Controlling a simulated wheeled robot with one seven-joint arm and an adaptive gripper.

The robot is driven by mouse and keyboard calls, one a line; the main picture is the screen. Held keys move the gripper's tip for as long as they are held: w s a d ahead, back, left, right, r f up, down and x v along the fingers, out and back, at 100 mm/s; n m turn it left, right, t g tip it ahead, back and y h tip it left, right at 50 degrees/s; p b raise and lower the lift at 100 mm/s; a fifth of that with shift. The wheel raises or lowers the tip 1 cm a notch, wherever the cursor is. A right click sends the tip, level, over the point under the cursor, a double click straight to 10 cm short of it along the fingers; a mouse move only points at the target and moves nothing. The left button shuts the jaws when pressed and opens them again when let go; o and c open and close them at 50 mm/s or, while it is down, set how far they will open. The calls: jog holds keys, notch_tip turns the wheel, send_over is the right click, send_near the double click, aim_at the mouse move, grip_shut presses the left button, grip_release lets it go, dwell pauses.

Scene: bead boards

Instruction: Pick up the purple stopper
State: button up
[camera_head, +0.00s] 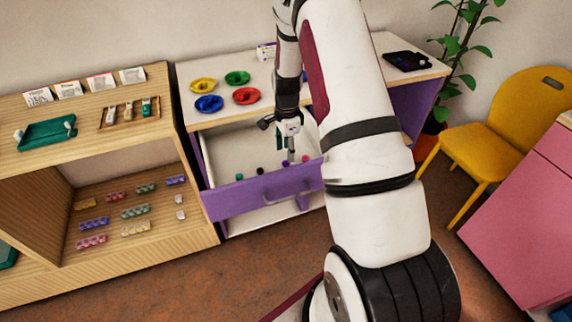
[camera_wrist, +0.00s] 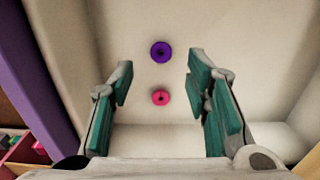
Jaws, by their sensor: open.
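The purple stopper (camera_wrist: 161,52) is a small round ring-like piece with a dark centre. It lies on the white floor of the open drawer, and it also shows in the head view (camera_head: 285,163) just below my gripper. My gripper (camera_wrist: 160,75) is open and empty, pointing down into the drawer (camera_head: 262,193). In the wrist view the purple stopper lies between the lines of the two teal-padded fingers, near their tips, with no finger touching it. A pink stopper (camera_wrist: 160,97) lies close to it, also between the fingers.
A teal stopper (camera_head: 239,177) and a black one (camera_head: 260,171) lie further left in the drawer. Coloured dishes (camera_head: 247,96) stand on the cabinet top. A wooden shelf (camera_head: 120,112) with bead strips stands left.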

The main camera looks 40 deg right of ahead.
aim_at(286, 164)
notch_tip(286, 164, down, 5)
jog(key=shift+w+a+f, duration=0.1)
dwell(0.3)
jog(key=c, duration=0.8)
